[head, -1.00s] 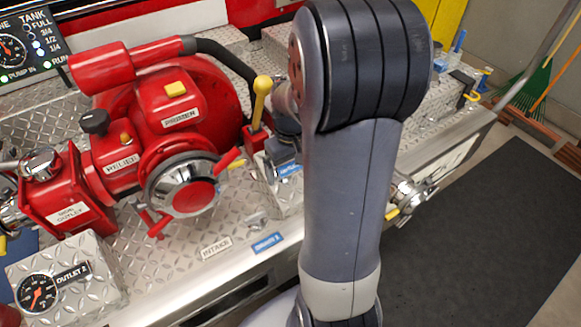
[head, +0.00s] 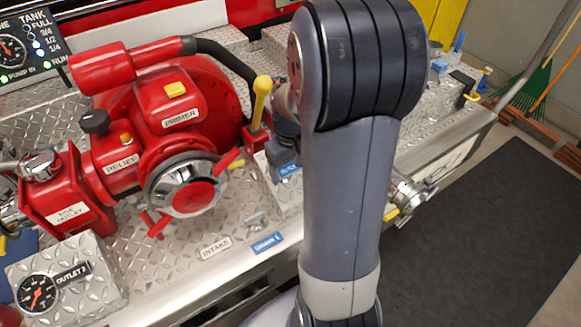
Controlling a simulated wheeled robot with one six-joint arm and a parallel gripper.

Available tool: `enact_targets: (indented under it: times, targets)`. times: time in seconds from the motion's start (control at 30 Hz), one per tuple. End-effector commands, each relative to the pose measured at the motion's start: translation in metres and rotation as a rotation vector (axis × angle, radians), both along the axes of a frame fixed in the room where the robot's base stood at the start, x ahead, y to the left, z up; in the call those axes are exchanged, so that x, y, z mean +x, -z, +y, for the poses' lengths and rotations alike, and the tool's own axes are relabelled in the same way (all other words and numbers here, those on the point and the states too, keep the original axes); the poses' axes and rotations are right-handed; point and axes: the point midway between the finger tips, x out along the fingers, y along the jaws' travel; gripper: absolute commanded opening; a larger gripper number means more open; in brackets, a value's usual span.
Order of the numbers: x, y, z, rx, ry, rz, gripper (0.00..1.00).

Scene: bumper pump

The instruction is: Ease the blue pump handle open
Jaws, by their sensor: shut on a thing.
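My arm (head: 345,210) stands upright across the middle of the head view and covers part of the pump panel. A small dark part (head: 286,131) shows at its left edge, just right of the yellow-knobbed lever (head: 261,98); it seems to be my wrist. My gripper's fingers are hidden behind the arm. I cannot make out a blue pump handle. What the gripper holds cannot be seen.
The red pump (head: 190,115) with its capped intake (head: 187,190) stands at left on the diamond-plate deck (head: 185,262). An outlet gauge box (head: 100,270) sits at front left. A metal fitting (head: 408,190) sticks out at right. The dark mat (head: 470,240) is clear.

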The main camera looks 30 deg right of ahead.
Motion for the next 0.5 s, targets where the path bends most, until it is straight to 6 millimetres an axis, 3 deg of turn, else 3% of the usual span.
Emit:
enact_targets:
  times: [0.13, 0.27, 0.5]
  targets:
    - [0.0, 0.0, 0.0, 0.0, 0.0, 0.0, 0.32]
    - [-0.002, -0.005, 0.0, 0.0, 0.0, -0.001, 0.32]
    - [-0.018, -0.036, -0.001, -0.001, 0.001, -0.001, 0.32]
